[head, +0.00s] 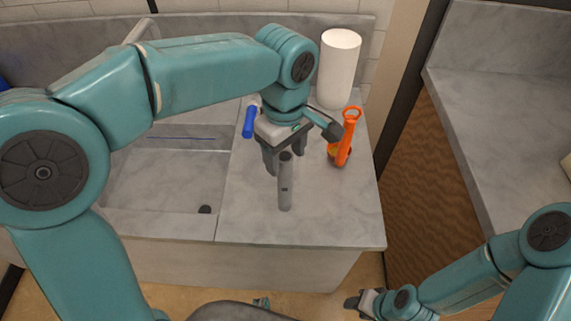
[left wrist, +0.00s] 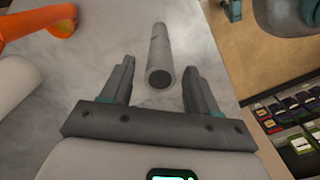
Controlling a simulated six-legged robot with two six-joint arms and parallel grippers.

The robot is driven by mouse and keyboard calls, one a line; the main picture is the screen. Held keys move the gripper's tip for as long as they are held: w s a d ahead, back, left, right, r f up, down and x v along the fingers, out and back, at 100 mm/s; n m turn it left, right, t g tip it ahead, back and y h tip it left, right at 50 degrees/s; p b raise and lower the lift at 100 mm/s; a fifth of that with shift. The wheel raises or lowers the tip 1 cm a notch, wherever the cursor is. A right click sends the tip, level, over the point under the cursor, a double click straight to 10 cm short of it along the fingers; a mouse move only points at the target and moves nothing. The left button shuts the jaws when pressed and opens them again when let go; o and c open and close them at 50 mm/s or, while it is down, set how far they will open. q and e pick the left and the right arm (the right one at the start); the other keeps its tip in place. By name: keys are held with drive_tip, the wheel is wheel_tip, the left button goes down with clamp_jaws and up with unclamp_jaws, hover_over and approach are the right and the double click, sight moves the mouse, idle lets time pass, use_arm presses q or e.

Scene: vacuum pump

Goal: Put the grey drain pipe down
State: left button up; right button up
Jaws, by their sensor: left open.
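The grey drain pipe (head: 285,185) is at the middle of the marble counter, clear of the sink. Its end facing my left gripper shows round and dark in the left wrist view (left wrist: 160,60). I cannot tell for sure whether it stands or lies. My left gripper (head: 282,160) is over the counter at that end of the pipe. Its two fingers are apart, with gaps to the pipe on both sides in the left wrist view (left wrist: 158,85). My right gripper (head: 365,303) is low at the front right, over the floor; its jaws are too small to judge.
An orange-handled tool (head: 347,140) is right of my left gripper. A white roll (head: 338,68) stands behind it. A blue-handled item (head: 249,122) is left of the gripper. The sink basin (head: 165,185) is at left. The counter's front right is clear.

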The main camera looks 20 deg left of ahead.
use_arm(q)
wheel_tip(320, 180, up, 6)
drive_tip(key=shift+r+p, duration=0.2)
drive_tip(key=shift+p, duration=0.15)
drive_tip(key=shift+s+f, duration=0.1)
idle(0.3)
